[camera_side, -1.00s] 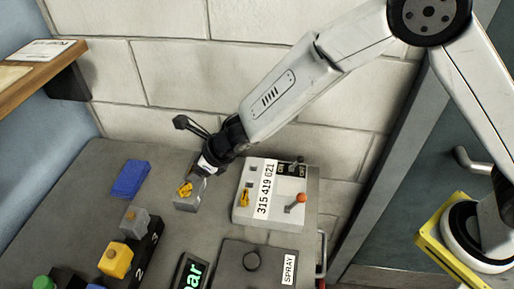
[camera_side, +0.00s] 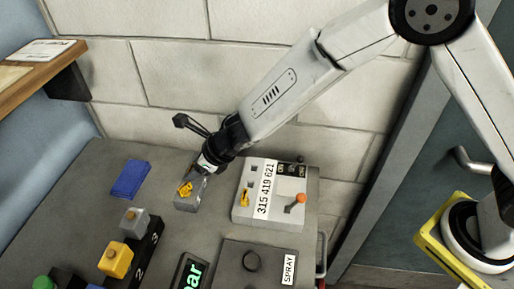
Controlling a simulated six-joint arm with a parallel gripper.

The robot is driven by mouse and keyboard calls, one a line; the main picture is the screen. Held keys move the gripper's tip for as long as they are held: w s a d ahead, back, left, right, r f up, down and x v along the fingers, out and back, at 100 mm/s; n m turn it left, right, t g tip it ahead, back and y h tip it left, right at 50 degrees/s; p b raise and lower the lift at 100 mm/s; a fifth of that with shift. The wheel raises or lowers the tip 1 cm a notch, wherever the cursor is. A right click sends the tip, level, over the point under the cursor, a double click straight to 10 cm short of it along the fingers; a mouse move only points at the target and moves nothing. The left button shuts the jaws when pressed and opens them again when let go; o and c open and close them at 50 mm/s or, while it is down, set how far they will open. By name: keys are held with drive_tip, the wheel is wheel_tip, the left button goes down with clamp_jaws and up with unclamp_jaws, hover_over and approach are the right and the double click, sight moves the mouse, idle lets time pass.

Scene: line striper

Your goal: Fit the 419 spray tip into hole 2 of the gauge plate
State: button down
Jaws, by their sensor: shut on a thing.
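My gripper (camera_side: 203,172) points down and left at a small grey block (camera_side: 190,204) on the bench. A small yellow piece (camera_side: 185,188), which looks like a spray tip, shows at the fingertips against the block. The fingers look closed; their hold is partly hidden, and I cannot tell whether the piece is in a hole. A pale box (camera_side: 275,220) to the right is labelled 315 419 621. It has a yellow tip (camera_side: 245,198) in its lowest slot, and the slots above look dark and empty. I cannot make out any hole numbers on the grey block.
A black rack (camera_side: 148,247) marked 2 and 3 stands at lower left, with a grey block (camera_side: 134,221) and a yellow block (camera_side: 115,260). A blue block (camera_side: 130,179) lies behind. A SPRAY panel (camera_side: 255,276) and an orange-knobbed lever (camera_side: 301,198) are to the right.

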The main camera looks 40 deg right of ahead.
drive_tip(key=shift+r, duration=0.4)
idle(0.5)
drive_tip(key=shift+c, duration=0.7)
unclamp_jaws()
drive_tip(key=shift+o, duration=0.7)
drive_tip(key=shift+s+f, duration=0.1)
drive_tip(key=shift+v, duration=3.55)
